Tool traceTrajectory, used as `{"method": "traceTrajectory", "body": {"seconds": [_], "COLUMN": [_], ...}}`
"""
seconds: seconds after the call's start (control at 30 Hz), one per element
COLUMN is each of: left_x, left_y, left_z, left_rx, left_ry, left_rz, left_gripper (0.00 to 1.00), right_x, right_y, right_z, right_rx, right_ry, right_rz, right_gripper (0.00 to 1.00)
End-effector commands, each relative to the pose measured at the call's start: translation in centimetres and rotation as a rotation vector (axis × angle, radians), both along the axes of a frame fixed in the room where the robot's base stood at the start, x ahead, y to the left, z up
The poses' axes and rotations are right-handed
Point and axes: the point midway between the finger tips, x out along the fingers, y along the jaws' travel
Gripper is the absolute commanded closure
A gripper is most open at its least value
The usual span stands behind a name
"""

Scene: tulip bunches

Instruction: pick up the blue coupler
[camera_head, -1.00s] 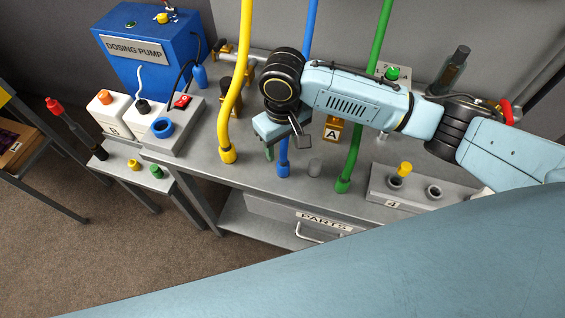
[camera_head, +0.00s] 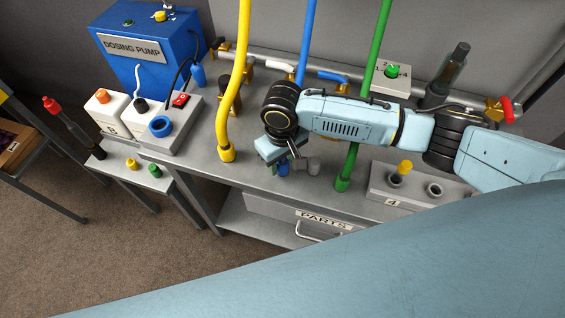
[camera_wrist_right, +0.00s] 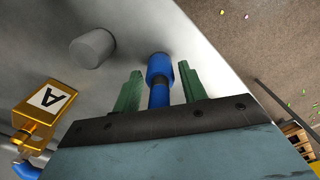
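The blue coupler (camera_head: 284,169) stands at the foot of the blue hose (camera_head: 308,40) near the bench's front edge; my right gripper and wrist hide part of it. In the right wrist view the blue coupler (camera_wrist_right: 160,66) shows between the two green fingers, with a dark band on its stem. My right gripper (camera_wrist_right: 160,74) is open around it, with a gap visible on each side. In the head view my right gripper (camera_head: 277,163) is low over the bench, seen only partly. My left gripper is not in view.
The yellow hose (camera_head: 226,120) and green hose (camera_head: 350,165) rise on either side. A brass block marked A (camera_wrist_right: 42,105) shows in the right wrist view. A grey block marked 4 (camera_head: 415,190) is further right.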

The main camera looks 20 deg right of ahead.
Motion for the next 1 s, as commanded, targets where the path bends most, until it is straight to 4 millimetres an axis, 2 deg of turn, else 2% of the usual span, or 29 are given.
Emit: {"method": "traceTrajectory", "body": {"seconds": [0.03,0.27,0.47,0.57,1.0], "left_x": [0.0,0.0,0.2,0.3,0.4], "left_y": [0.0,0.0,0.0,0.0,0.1], "left_z": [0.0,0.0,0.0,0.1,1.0], "left_rx": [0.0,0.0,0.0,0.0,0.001], "left_ry": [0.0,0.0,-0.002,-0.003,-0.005], "left_rz": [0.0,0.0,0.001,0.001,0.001], "left_gripper": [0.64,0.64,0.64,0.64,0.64], "right_x": [0.0,0.0,0.0,0.1,0.1], "right_y": [0.0,0.0,0.0,0.0,0.0], "right_z": [0.0,0.1,0.1,0.8,8.8], "right_rx": [0.0,0.0,0.0,0.002,0.002], "right_ry": [0.0,-0.001,-0.001,-0.002,-0.002], "right_rz": [0.0,0.0,0.0,0.001,0.0], "right_gripper": [0.65,0.94,0.94,0.94,0.94]}}
